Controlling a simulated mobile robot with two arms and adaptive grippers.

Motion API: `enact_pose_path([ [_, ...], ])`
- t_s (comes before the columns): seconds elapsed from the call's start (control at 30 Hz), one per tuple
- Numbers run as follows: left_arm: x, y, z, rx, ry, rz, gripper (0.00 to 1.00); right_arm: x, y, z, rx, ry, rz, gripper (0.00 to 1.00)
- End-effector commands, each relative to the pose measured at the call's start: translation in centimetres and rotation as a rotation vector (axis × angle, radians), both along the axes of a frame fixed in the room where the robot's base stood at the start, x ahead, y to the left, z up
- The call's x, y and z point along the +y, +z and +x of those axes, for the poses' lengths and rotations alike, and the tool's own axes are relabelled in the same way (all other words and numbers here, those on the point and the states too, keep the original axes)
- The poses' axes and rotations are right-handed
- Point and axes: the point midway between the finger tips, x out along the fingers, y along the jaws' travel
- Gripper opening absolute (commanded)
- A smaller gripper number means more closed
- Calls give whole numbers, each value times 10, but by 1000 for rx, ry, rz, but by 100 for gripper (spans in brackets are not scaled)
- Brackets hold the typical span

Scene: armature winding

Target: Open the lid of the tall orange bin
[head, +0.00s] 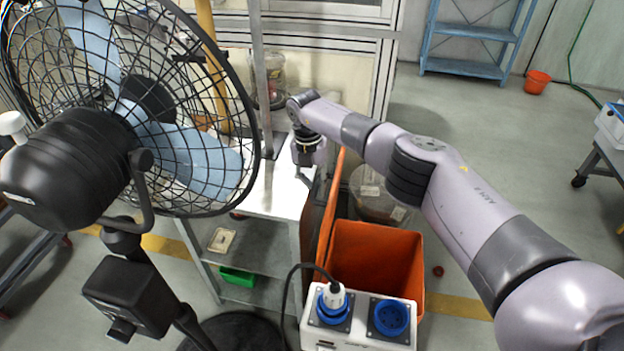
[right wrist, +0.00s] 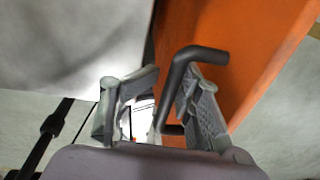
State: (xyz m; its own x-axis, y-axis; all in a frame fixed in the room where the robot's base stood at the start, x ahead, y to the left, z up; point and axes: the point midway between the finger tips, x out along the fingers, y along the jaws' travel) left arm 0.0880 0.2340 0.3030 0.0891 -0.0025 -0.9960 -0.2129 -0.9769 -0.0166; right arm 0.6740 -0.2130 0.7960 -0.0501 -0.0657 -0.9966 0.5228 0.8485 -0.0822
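The tall orange bin (head: 408,262) stands right of the metal table in the head view. Its top is open and I can see inside. Its orange lid (head: 328,215) stands steeply raised along the bin's left side, seen nearly edge-on. My right gripper (head: 304,176) is at the lid's far left side, over the table edge. In the right wrist view, the lid (right wrist: 240,45) fills the upper right, with a black bent handle (right wrist: 178,85). The handle lies between my right gripper's fingers (right wrist: 168,85), close to the right finger, with a gap to the left one. My left gripper is out of view.
A large fan (head: 75,165) stands at the left. A white socket box (head: 360,322) with blue sockets and a cable is in front of the bin. The metal table (head: 275,195) is close to the lid's left. Open floor lies right of the bin.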

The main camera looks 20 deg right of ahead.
Motion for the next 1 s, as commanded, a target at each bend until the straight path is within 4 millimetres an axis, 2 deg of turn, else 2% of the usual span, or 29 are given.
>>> enact_pose_path([
  [0.23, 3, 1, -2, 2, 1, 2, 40, 3, 6, 2, -6, 4, 5, 31],
  [0.33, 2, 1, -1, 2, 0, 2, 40, 3, 15, 3, -8, 5, 4, 31],
  [0.73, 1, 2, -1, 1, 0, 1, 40, 7, 95, 5, -8, 2, 2, 31],
  [0.9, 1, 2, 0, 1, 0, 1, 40, 8, 116, 6, -6, 1, 2, 31],
  [1.0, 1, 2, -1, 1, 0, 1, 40, 9, 121, 6, -5, 1, 2, 31],
])
